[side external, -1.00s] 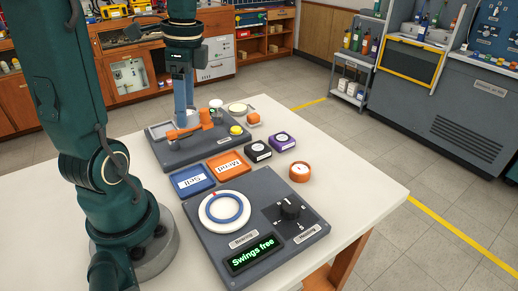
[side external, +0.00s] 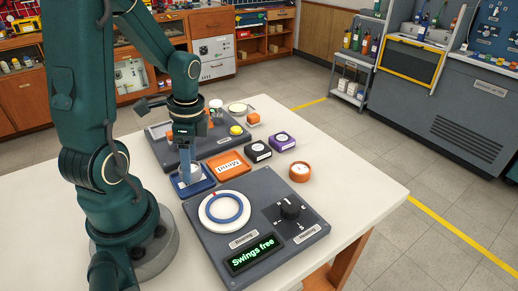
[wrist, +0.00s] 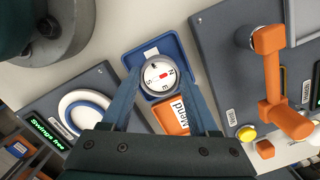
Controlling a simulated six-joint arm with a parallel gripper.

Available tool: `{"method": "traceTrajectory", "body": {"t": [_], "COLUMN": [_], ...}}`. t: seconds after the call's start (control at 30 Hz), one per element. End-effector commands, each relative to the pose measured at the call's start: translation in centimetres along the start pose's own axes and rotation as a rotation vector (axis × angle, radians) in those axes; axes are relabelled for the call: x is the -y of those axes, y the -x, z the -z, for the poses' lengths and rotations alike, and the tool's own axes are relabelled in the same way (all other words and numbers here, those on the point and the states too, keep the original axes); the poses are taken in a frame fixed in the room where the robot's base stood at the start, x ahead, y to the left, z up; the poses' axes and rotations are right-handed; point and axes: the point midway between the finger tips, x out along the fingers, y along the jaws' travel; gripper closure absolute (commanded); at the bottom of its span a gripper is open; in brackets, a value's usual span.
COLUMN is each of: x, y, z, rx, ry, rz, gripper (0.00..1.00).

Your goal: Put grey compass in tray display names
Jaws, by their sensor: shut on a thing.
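The grey compass (wrist: 159,74), round with a white dial and a red mark, sits between the fingers of my gripper (wrist: 160,76), which is shut on it. In the side view my gripper (side external: 187,174) points down over the blue tray (side external: 203,186), and its fingers partly hide the compass. The blue tray (wrist: 134,60), labelled "Sell" in the earlier view, lies beneath the compass. I cannot tell whether the compass touches the tray floor. The orange tray (side external: 229,164), labelled "Mend", is empty beside it and also shows in the wrist view (wrist: 168,115).
A dark panel with a white-and-blue ring (side external: 225,208), a black knob (side external: 290,207) and a "Swings free" display (side external: 252,253) stands in front. A black box (side external: 257,151), a purple box (side external: 282,141) and an orange round instrument (side external: 299,171) lie right. An orange lever (wrist: 272,85) rises from the rear panel.

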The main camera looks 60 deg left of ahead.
Motion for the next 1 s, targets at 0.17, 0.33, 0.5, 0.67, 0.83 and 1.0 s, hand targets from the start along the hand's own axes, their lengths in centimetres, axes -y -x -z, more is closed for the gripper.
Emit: {"method": "traceTrajectory", "body": {"t": [0.17, 0.33, 0.5, 0.67, 0.83, 1.0], "x": [-0.1, 0.0, 0.0, 0.0, 0.0, 0.0], "y": [-1.4, -1.4, -1.6, -1.6, -1.6, -1.5], "z": [0.2, 0.2, 0.2, 0.2, 0.2, 0.2], "rx": [0.000, -0.001, -0.001, -0.001, -0.001, -0.001], "ry": [-0.002, -0.001, -0.001, 0.000, 0.000, -0.001], "rz": [-0.002, 0.000, 0.000, 0.001, 0.001, 0.001], "gripper": [1.00, 1.00, 1.00, 0.10, 0.10, 0.10]}}
